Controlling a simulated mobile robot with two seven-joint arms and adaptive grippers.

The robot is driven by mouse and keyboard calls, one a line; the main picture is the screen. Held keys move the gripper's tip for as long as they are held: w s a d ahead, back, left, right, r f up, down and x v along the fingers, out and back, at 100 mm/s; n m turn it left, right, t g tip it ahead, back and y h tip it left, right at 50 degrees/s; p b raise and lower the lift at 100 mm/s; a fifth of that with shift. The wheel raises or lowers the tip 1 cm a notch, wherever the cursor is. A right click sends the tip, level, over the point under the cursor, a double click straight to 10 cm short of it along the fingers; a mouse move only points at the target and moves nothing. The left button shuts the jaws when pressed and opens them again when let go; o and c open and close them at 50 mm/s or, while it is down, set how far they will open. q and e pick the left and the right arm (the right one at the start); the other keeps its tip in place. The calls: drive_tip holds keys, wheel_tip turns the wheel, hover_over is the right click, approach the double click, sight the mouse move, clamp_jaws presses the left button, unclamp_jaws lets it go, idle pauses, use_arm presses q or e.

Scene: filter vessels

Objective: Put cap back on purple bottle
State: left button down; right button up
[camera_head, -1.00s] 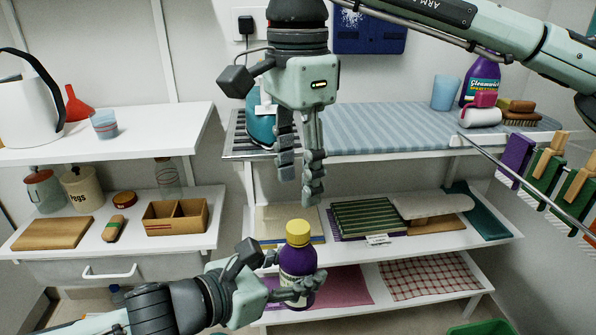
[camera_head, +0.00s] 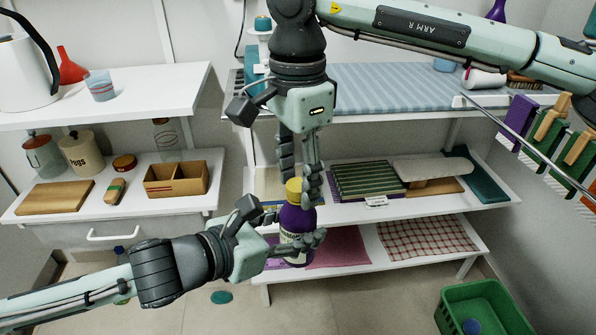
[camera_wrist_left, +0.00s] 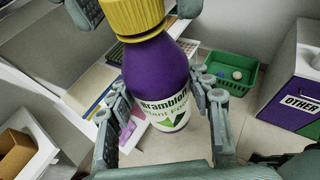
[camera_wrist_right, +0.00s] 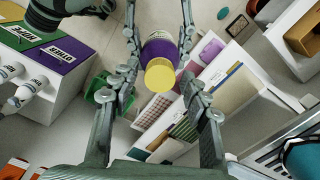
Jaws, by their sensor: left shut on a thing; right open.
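The purple bottle (camera_head: 294,221) has a white and green label and stands upright in my left gripper (camera_head: 303,243), which is shut around its body. The yellow cap (camera_head: 294,187) sits on top of the bottle. In the left wrist view the bottle (camera_wrist_left: 158,85) is between my fingers, with the cap (camera_wrist_left: 132,15) partly cut off above. My right gripper (camera_head: 300,180) is open and points down at the cap from above. In the right wrist view the cap (camera_wrist_right: 159,75) lies between the spread fingers, apart from both. The bottle's neck is hidden under the cap.
A white shelf unit (camera_head: 425,215) stands behind the bottle, with a striped padded top (camera_head: 400,90) above. A left counter (camera_head: 150,98) holds a kettle, red funnel and cup. A green basket (camera_head: 482,310) is on the floor at right. A rail with pegged cards (camera_head: 545,130) is at far right.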

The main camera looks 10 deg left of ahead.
clamp_jaws()
drive_tip(key=m, duration=0.8)
drive_tip(key=shift+o, duration=0.4)
unclamp_jaws()
drive_tip(key=shift+r, duration=2.3)
drive_tip(key=shift+c, duration=0.4)
